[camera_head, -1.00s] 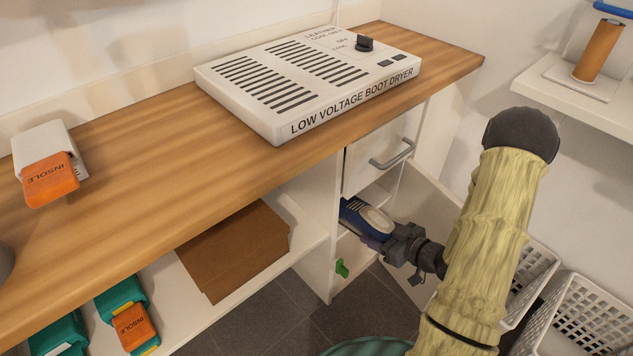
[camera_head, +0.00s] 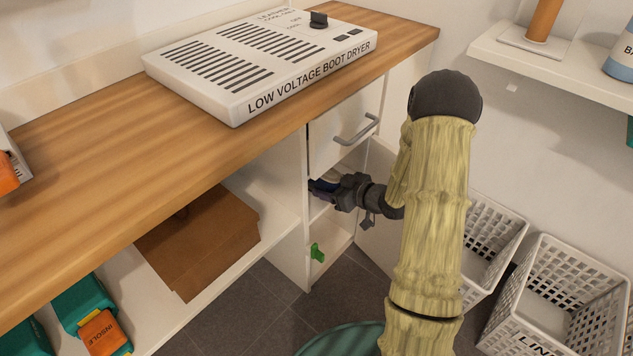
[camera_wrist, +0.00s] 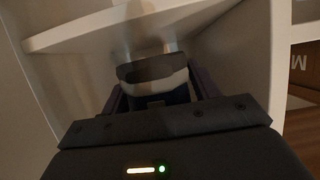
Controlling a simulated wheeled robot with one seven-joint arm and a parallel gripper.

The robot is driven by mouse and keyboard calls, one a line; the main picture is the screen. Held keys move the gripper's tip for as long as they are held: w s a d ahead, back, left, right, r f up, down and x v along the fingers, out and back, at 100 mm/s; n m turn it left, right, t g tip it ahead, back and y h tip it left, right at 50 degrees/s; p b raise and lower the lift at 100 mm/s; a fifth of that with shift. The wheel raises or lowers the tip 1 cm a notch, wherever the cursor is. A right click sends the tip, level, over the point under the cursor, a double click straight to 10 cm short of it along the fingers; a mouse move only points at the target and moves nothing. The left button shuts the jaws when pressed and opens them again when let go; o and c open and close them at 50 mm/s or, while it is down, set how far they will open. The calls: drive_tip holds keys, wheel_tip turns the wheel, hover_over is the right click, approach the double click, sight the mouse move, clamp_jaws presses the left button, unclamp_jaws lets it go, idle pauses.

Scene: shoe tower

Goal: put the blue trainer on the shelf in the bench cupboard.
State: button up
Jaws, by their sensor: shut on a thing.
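The blue trainer (camera_head: 325,184) is held in my gripper (camera_head: 338,189) at the mouth of the bench cupboard, below the drawer; most of it is hidden by the gripper and cupboard side. In the wrist view the trainer's pale collar and dark opening (camera_wrist: 153,75) show between my gripper's fingers (camera_wrist: 158,98). The fingers are shut on it. The cupboard shelf (camera_wrist: 110,28) crosses the upper part of the wrist view as a pale board. I cannot tell whether the trainer touches it. The cupboard's side wall (camera_wrist: 228,60) is close on the right.
The cupboard door (camera_head: 375,215) stands open behind my arm. A drawer with a grey handle (camera_head: 357,130) is above the opening. A green object (camera_head: 317,253) is low at the cupboard's front. White baskets (camera_head: 560,300) stand on the right. A boot dryer (camera_head: 262,62) sits on the bench top.

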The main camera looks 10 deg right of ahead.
drive_tip(key=w, duration=0.2)
drive_tip(key=w+a+b, duration=0.1)
drive_tip(key=w, duration=0.1)
drive_tip(key=w+b, duration=0.1)
drive_tip(key=w, duration=0.1)
drive_tip(key=shift+w+a, duration=0.5)
drive_tip(key=shift+w, duration=0.15)
wheel_tip(320, 180, down, 4)
drive_tip(key=b, duration=0.3)
drive_tip(key=shift+r, duration=0.3)
drive_tip(key=o, duration=1.1)
drive_tip(key=shift+o, duration=0.2)
